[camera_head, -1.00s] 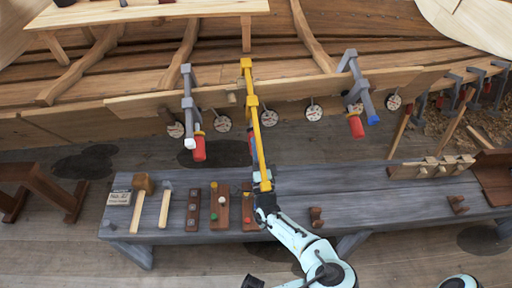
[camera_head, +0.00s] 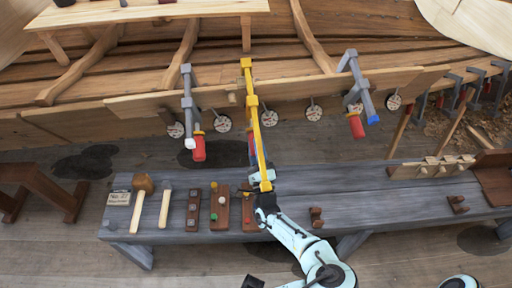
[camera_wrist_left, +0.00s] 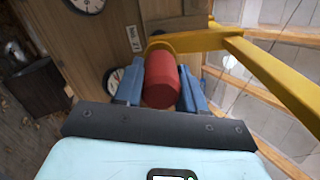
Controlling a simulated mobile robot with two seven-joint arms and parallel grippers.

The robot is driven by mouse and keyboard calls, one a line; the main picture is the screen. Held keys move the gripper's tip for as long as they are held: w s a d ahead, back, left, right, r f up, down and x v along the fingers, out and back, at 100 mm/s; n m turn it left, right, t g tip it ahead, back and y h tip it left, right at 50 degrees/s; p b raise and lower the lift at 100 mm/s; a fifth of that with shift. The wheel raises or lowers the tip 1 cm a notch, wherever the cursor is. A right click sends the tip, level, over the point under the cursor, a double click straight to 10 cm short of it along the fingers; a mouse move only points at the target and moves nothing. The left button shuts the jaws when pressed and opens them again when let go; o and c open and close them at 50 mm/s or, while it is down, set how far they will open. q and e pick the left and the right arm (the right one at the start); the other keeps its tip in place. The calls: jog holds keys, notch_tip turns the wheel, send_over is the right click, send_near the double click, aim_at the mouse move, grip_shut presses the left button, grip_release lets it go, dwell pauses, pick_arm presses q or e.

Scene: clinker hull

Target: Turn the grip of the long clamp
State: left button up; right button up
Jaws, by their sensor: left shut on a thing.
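The long clamp has a yellow bar (camera_head: 257,135) and runs from the hull's plank down over the bench in the head view. Its yellow bar (camera_wrist_left: 270,70) crosses the upper right of the left wrist view. Its red grip (camera_wrist_left: 162,80) sits between the two blue fingers of my left gripper (camera_wrist_left: 161,92), which is shut on it. In the head view the yellow bar hides most of the grip and part of my left gripper (camera_head: 258,172). My right gripper is not in view.
Shorter grey clamps with red grips hang to the left (camera_head: 188,105) and right (camera_head: 356,90) of the long clamp.

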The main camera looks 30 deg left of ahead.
pick_arm(q)
jog(key=shift+d+f, duration=0.1)
jog(key=shift+f, duration=0.05)
jog(key=o, duration=1.1)
jog(key=shift+c, duration=0.2)
jog(key=b+v, duration=0.1)
jog(key=v, duration=1.2)
jog(key=shift+s+d, duration=0.1)
jog(key=shift+s, duration=0.05)
